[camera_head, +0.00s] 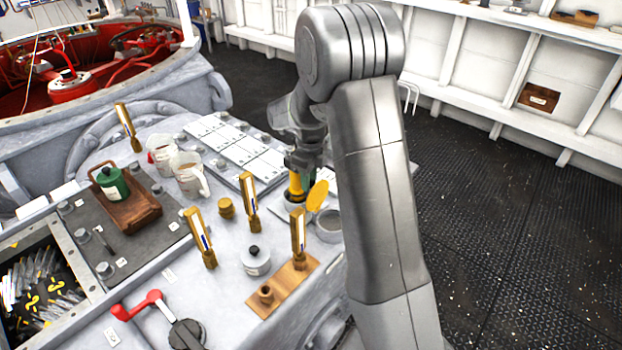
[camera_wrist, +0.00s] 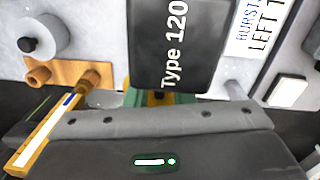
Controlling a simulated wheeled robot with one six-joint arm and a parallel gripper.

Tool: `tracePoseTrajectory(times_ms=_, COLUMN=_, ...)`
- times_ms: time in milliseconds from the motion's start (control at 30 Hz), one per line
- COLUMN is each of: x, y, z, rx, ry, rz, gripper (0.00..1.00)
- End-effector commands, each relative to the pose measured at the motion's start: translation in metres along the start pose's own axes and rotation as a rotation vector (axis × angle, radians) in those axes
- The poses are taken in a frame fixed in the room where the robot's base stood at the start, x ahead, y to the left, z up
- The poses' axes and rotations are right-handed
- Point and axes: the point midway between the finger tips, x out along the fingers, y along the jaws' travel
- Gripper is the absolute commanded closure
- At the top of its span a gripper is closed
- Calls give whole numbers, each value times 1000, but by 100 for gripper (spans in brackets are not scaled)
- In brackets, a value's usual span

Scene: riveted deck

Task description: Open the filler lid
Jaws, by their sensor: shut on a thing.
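A yellow disc-shaped lid (camera_head: 317,195) stands tilted up beside a round grey rim (camera_head: 328,226); I take it for the filler lid, and its hinge is too small to make out. My gripper (camera_head: 297,166) reaches down just left of the lid, partly hidden by my arm. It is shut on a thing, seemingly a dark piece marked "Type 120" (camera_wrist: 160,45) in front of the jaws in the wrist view. A yellow upright part (camera_head: 296,186) shows below the gripper. The fingertips and the exact contact are hidden.
Brass-framed gauges (camera_head: 200,238) stand on the deck, one on a wooden block (camera_head: 283,287) nearby. A grey pot with a black knob (camera_head: 255,262), jugs (camera_head: 188,175), a green can (camera_head: 112,184) on a wooden tray and a red lever (camera_head: 137,306) stand left. Dark floor lies right.

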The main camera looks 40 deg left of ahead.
Motion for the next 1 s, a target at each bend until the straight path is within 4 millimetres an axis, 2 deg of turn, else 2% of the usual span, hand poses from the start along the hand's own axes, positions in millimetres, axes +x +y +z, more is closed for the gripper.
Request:
tracePoseTrajectory(times_ms=367, x=6, y=1, z=-1, rx=1, ry=4, rz=5, gripper=100)
tracePoseTrajectory(times_ms=400, x=6, y=1, z=-1, rx=1, ry=4, rz=5, gripper=71)
tracePoseTrajectory(times_ms=467, x=5, y=1, z=-1, rx=1, ry=4, rz=4, gripper=59)
tracePoseTrajectory(times_ms=800, x=0, y=0, z=-1, rx=0, ry=3, rz=2, gripper=58)
tracePoseTrajectory(times_ms=867, x=-6, y=0, z=0, rx=0, ry=2, rz=2, gripper=58)
tracePoseTrajectory(times_ms=1000, x=-30, y=0, z=0, rx=0, ry=-2, rz=-1, gripper=58)
